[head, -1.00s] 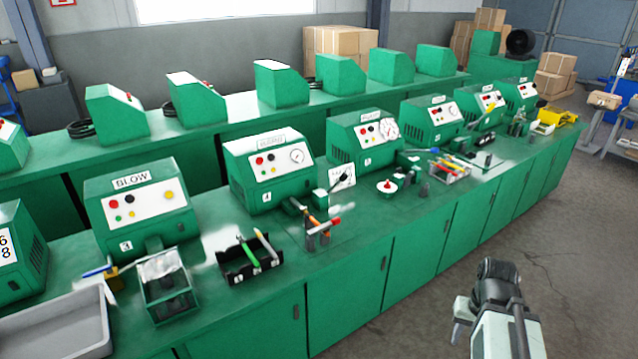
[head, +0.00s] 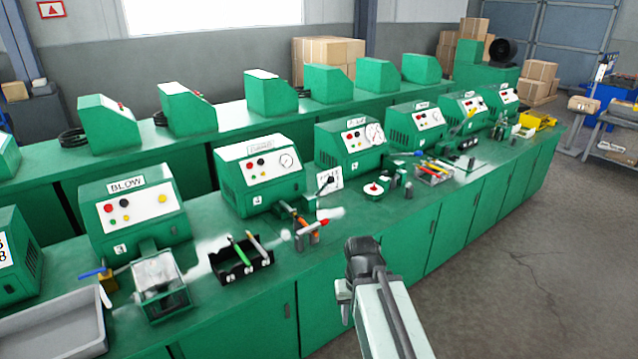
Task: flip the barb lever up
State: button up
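A small black-knobbed lever (head: 326,182) stands at a slant in front of a white card (head: 331,179) on the near green bench. It is beside the second machine from BLOW (head: 349,146), whose label is too small to read; I cannot tell for sure that this is the barb lever. My gripper (head: 363,258) is at the end of my arm, low in the middle of the head view, in front of the bench. It appears well apart from the lever. Its fingers are hidden or too dark to tell open from shut.
The near bench (head: 400,205) carries a row of green machines, including the BLOW machine (head: 132,208). Along its front are a grey tray (head: 60,325), a black holder (head: 238,262) with pens, upright tools (head: 307,236) and a white dish (head: 371,193). The floor (head: 520,270) at right is clear.

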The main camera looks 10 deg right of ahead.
aim_at(331, 178)
jog(key=u, duration=0.05)
jog(key=i, duration=1)
jog(key=z, duration=0.05)
jog(key=k, duration=1.35)
jog(key=z, duration=0.2)
jog(key=i, duration=1.4)
jog(key=u, duration=0.65)
jog(key=i, duration=0.8)
jog(key=u, duration=0.55)
jog(key=k, duration=0.95)
jog(key=u, duration=0.15)
